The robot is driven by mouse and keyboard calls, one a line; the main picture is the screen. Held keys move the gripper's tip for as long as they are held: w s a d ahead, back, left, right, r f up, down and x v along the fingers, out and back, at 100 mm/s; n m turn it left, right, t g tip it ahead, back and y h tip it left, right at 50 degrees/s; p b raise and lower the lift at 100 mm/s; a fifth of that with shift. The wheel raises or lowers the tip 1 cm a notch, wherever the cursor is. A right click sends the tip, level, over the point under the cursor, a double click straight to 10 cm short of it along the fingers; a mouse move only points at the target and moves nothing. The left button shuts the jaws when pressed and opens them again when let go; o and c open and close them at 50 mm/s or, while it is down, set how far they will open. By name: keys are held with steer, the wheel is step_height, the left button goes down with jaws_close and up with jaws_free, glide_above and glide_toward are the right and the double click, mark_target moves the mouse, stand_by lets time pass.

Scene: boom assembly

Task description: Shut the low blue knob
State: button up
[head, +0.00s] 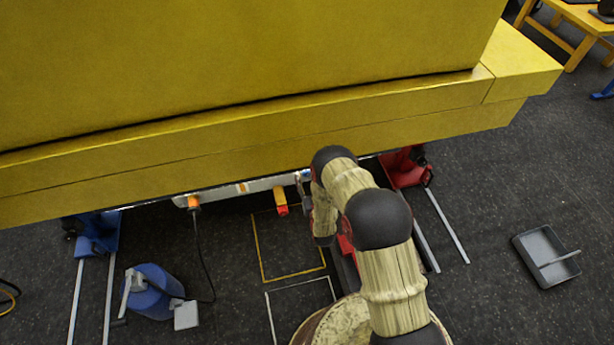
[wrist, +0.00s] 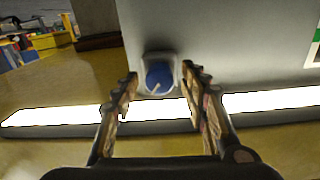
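The blue knob (wrist: 159,77) sits in a pale square housing on a grey panel in the wrist view. A light pointer line on it runs at a slant. My gripper (wrist: 164,84) is open, with its two worn brown fingers spread to the left and right of the knob. Nothing is between the fingertips except the view of the knob, and I cannot tell how far away it is. In the head view my arm reaches under the yellow boom's (head: 250,120) lower edge. The knob and the fingertips cannot be made out there.
A bright light strip (wrist: 270,101) crosses behind the fingers. Below the boom are a red jack (head: 404,168), a blue jack (head: 97,232) and an orange-red handle (head: 281,201). A blue canister (head: 150,292) and a grey tray (head: 545,256) stand on the dark floor.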

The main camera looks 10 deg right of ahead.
steer(key=shift+c, duration=1.3)
steer(key=c, duration=0.7)
steer(key=shift+c, duration=0.6)
